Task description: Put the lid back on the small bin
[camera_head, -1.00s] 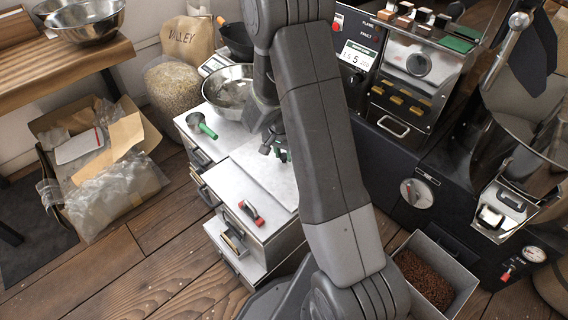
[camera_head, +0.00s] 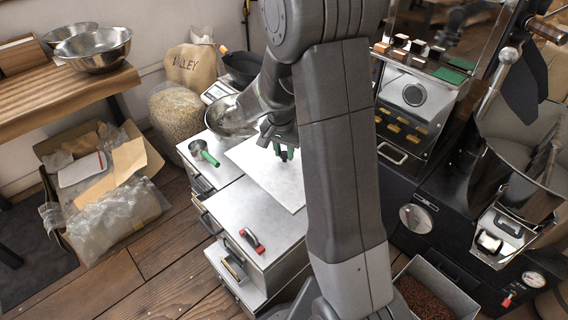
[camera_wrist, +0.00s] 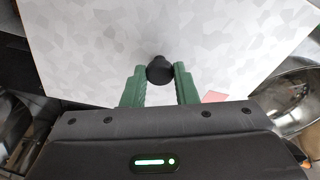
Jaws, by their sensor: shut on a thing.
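The lid (camera_head: 262,178) is a flat, pale grey speckled panel with a black knob (camera_wrist: 160,69). My gripper (camera_head: 281,152) is shut on this knob, with its green fingers on either side of it in the wrist view (camera_wrist: 159,78). The lid appears held above the white cabinet top (camera_head: 225,215) and hides part of it. A small open grey bin (camera_head: 453,273) with dark brown beans stands at the lower right, partly behind my arm. I cannot tell whether it is the task's small bin.
A green-handled scoop (camera_head: 203,152) and a red-handled item (camera_head: 252,241) lie on the cabinet top. A metal bowl (camera_head: 230,115) stands behind the lid. The black roasting machine (camera_head: 415,190) is at right. A cardboard box (camera_head: 100,175) of packaging lies at left on the floor.

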